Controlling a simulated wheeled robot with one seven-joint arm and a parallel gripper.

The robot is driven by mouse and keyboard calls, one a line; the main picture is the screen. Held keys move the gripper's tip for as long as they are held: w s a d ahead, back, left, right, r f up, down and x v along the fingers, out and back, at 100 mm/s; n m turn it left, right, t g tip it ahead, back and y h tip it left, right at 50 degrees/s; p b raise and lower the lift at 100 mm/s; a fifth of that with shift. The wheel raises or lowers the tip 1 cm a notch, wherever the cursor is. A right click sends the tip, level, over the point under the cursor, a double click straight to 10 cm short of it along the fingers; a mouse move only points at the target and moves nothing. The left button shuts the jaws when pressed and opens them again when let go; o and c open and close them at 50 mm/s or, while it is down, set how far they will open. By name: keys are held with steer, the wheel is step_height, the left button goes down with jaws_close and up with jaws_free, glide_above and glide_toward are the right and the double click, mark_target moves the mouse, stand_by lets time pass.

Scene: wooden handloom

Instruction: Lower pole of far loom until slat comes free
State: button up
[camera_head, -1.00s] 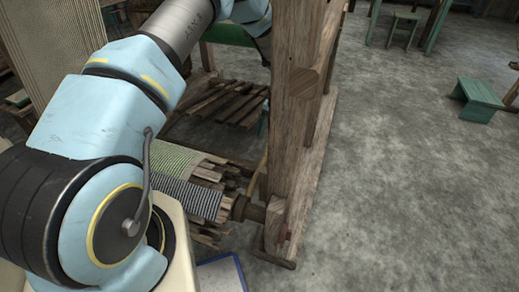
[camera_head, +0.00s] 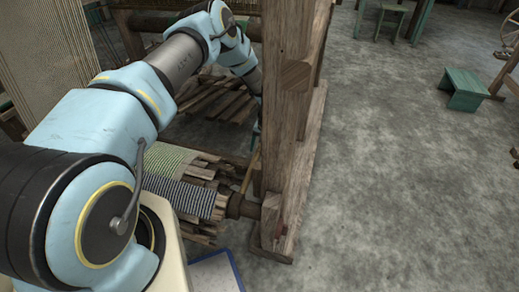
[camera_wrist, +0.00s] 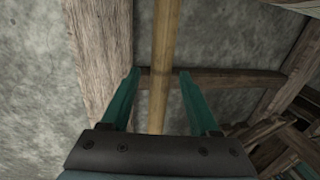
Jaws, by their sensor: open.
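A light wooden pole (camera_wrist: 165,40) runs up the middle of the wrist view, between the two green fingers of my gripper (camera_wrist: 158,76). The fingers are apart, with a gap on both sides of the pole, and do not visibly grip it. In the head view a short stretch of the pole (camera_head: 250,168) shows slanting beside the loom's thick upright post (camera_head: 286,110). My gripper is mostly hidden behind that post in the head view. I cannot make out the slat with certainty.
A loom beam (camera_wrist: 97,45) runs close on the left of my gripper, and a crosspiece (camera_wrist: 230,82) passes behind the pole. A striped cloth roll (camera_head: 185,195) lies low in the frame. A green stool (camera_head: 465,88) stands on open floor to the right.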

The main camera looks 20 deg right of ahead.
jaws_close()
stand_by(0.6)
stand_by(0.9)
